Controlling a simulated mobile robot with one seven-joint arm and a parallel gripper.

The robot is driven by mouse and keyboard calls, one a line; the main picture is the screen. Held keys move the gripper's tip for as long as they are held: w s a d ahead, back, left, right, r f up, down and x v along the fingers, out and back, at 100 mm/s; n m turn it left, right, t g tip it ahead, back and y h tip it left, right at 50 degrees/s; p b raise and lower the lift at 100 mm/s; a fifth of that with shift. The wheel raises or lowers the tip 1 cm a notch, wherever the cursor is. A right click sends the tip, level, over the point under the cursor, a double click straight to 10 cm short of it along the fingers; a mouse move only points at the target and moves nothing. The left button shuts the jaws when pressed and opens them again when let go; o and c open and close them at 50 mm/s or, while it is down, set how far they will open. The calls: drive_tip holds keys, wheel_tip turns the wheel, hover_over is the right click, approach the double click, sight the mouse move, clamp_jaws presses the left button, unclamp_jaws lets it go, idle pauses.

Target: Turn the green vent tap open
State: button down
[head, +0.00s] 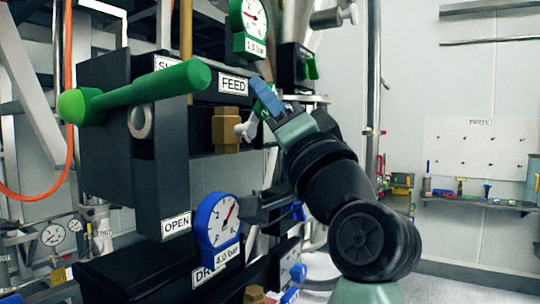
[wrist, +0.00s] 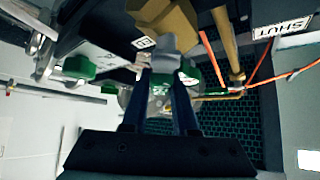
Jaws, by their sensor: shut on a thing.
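A green piece (head: 266,97) shows at the jaws of my gripper (head: 262,106), in front of the panel; I take it to be the vent tap's handle. In the wrist view, green (wrist: 161,91) shows between the fingers of my gripper (wrist: 165,75). The fingers are closed in on it and hide much of it, so its exact turn cannot be told. A pale knob (head: 245,129) sits just left of the fingertips, beside a brass fitting (head: 225,128). A large green lever (head: 150,86) stands nearer the camera, apart from the gripper.
A green gauge (head: 250,30) is above the gripper and a blue gauge (head: 217,220) is below left. Another green tap (head: 311,67) sits on a black box (head: 291,68) at upper right. Open floor lies at right, before a tool shelf (head: 480,203).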

sight(252, 119)
drive_tip(key=n+y+b, duration=0.1)
drive_tip(key=n+b, duration=0.1)
drive_tip(key=n+g+y+b, duration=0.1)
drive_tip(key=n+y+b, duration=0.1)
drive_tip(key=s+n+y+b, duration=0.1)
drive_tip(key=n+y+b, duration=0.1)
drive_tip(key=shift+s+a+n+g, duration=0.1)
drive_tip(key=shift+a+n+g, duration=0.2)
drive_tip(key=n+g+y, duration=0.1)
drive_tip(key=n+g+y+b, duration=0.1)
drive_tip(key=n, duration=0.1)
drive_tip(key=n+g+y+b, duration=0.1)
drive_tip(key=n+y, duration=0.1)
drive_tip(key=shift+s+a+r, duration=0.3)
drive_tip(key=shift+s+r, duration=0.1)
drive_tip(key=shift+s+a+r+n+g+y+b, duration=0.1)
drive_tip(key=shift+s+n+g+y+b, duration=0.1)
drive_tip(key=shift+n+g+y, duration=0.4)
drive_tip(key=shift+s+a+n+g+y+b, duration=0.15)
drive_tip(key=shift+n+g+y, duration=0.2)
drive_tip(key=shift+n+g, duration=0.45)
drive_tip(key=shift+s+r+n+g+y+b, duration=0.15)
drive_tip(key=shift+n+g+y, duration=0.3)
drive_tip(key=shift+n, duration=0.45)
drive_tip(key=shift+f+g, duration=0.1)
drive_tip(key=shift+g, duration=0.15)
drive_tip(key=c, duration=0.7)
unclamp_jaws()
